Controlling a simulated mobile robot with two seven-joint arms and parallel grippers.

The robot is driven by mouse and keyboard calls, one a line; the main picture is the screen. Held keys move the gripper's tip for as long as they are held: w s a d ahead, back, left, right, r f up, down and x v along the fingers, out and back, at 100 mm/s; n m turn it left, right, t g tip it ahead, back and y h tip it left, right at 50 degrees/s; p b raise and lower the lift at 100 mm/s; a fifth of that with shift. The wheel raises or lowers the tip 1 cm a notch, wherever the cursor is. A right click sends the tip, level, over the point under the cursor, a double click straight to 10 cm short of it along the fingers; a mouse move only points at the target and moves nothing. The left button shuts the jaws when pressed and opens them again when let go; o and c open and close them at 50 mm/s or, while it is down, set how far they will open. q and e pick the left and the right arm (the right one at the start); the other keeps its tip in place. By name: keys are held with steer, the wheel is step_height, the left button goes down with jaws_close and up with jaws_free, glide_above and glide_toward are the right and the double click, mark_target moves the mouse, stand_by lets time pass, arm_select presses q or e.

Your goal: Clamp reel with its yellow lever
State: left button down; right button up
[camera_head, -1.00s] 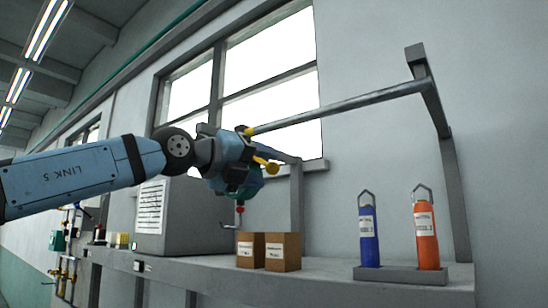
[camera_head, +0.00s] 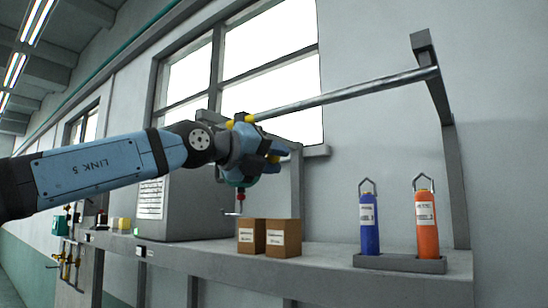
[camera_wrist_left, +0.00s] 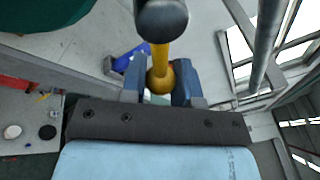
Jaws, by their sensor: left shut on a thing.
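The yellow lever shows in the left wrist view as a yellow rod with a round knob (camera_wrist_left: 160,80), running from a dark grey round hub (camera_wrist_left: 161,18). My left gripper (camera_wrist_left: 159,84) is shut on the knob, with a blue finger on each side. In the head view my left gripper (camera_head: 270,150) is at the reel, below the overhead bar, and hides much of it. My right gripper is not in view.
A metal bar (camera_head: 345,94) runs overhead to a grey post (camera_head: 448,130). On the shelf (camera_head: 325,262) stand two brown boxes (camera_head: 283,238), a large grey cabinet (camera_head: 195,205), and a rack (camera_head: 400,263) with blue (camera_head: 369,225) and orange (camera_head: 426,225) bottles.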

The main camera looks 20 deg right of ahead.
arm_select(q)
steer(key=shift+f, duration=0.15)
steer(key=m+b, duration=0.1)
steer(key=w+f+m+b, duration=0.1)
steer(key=shift+a+f+m+y, duration=0.1)
steer(key=shift+a+m+y, duration=0.15)
steer(key=shift+m+y, duration=0.05)
steer(key=m, duration=0.1)
steer(key=w+a+f+m+y+b, duration=0.1)
steer(key=m, duration=0.1)
steer(key=shift+w+a+m, duration=0.15)
steer(key=shift+w+m, duration=0.05)
steer(key=shift+m, duration=0.1)
stand_by(0.4)
steer(key=c, duration=0.9)
jaws_free()
steer(key=shift+o, duration=0.2)
steer(key=shift+a, duration=0.1)
